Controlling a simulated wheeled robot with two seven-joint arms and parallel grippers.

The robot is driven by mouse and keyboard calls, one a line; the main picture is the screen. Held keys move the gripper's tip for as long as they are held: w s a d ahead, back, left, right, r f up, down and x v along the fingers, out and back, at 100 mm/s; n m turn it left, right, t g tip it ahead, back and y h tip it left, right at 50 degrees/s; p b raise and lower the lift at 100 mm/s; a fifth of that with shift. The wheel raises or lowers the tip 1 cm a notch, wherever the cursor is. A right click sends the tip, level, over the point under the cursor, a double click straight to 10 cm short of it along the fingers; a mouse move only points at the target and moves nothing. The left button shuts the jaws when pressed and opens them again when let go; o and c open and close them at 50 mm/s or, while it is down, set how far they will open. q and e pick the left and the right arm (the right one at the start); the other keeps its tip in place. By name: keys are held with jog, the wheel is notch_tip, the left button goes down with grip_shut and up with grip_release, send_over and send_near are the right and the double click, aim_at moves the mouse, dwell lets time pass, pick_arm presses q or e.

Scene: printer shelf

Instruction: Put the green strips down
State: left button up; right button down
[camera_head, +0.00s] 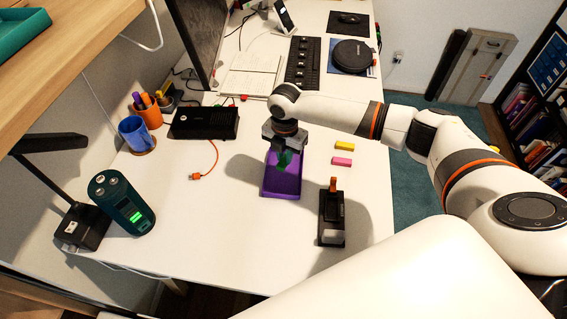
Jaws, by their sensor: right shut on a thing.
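The green strips (284,160) show as a small dark green piece under my right gripper (284,149). The gripper is shut on them and points down over the purple tray (281,187). The strips are at the far part of the tray; I cannot tell whether they touch its floor. The gripper body hides the tray's far end and part of the strips. My left gripper is not in view.
A yellow block (345,146) and a pink block (342,161) lie right of the tray. A black device (332,221) stands nearer. A black box (204,122), blue mug (137,134) and dark green device (122,203) are left. The desk's near middle (225,245) is clear.

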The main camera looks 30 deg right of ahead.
aim_at(284, 159)
jog(key=shift+f, duration=0.5)
notch_tip(284, 159, down, 3)
jog(key=shift+w+f, duration=0.1)
jog(key=shift+f, duration=0.45)
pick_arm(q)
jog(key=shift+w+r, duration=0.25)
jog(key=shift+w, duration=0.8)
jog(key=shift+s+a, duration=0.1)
pick_arm(e)
jog(key=shift+f, duration=0.1)
jog(key=shift+f, duration=0.25)
jog(key=c, duration=1.3)
grip_release()
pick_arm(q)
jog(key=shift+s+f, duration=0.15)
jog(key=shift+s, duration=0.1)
pick_arm(e)
jog(key=shift+r, duration=0.1)
